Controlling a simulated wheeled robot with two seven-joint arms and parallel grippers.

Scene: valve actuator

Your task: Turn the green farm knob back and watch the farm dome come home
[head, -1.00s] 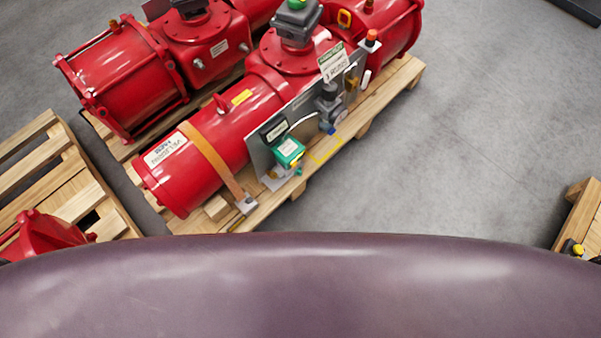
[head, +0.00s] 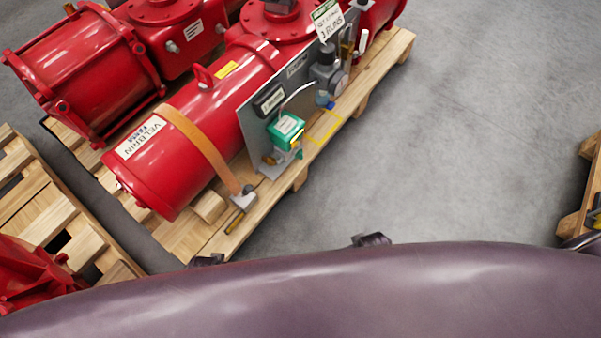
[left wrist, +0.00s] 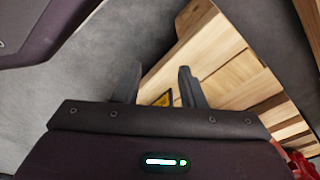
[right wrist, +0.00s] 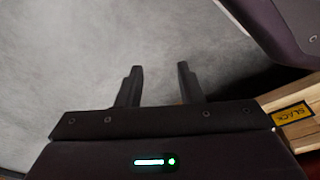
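A green box-shaped part (head: 286,131) with a white label and a yellow piece sits on the grey panel (head: 262,128) beside the red actuator cylinder (head: 185,145). I cannot make out a separate green knob on it. The dome is not in the head view now. My left gripper (left wrist: 160,68) is open and empty, with pallet wood below and beyond its fingers. My right gripper (right wrist: 160,67) is open and empty over grey floor. Two dark tips show above my body's edge in the head view; I cannot tell which gripper they belong to.
The actuator stands on a wooden pallet (head: 232,232), held by an orange strap (head: 203,145). A second red actuator (head: 90,70) stands behind. Another pallet (head: 35,195) with a red part is at left, and one at the right edge. Grey floor (head: 455,140) between is clear.

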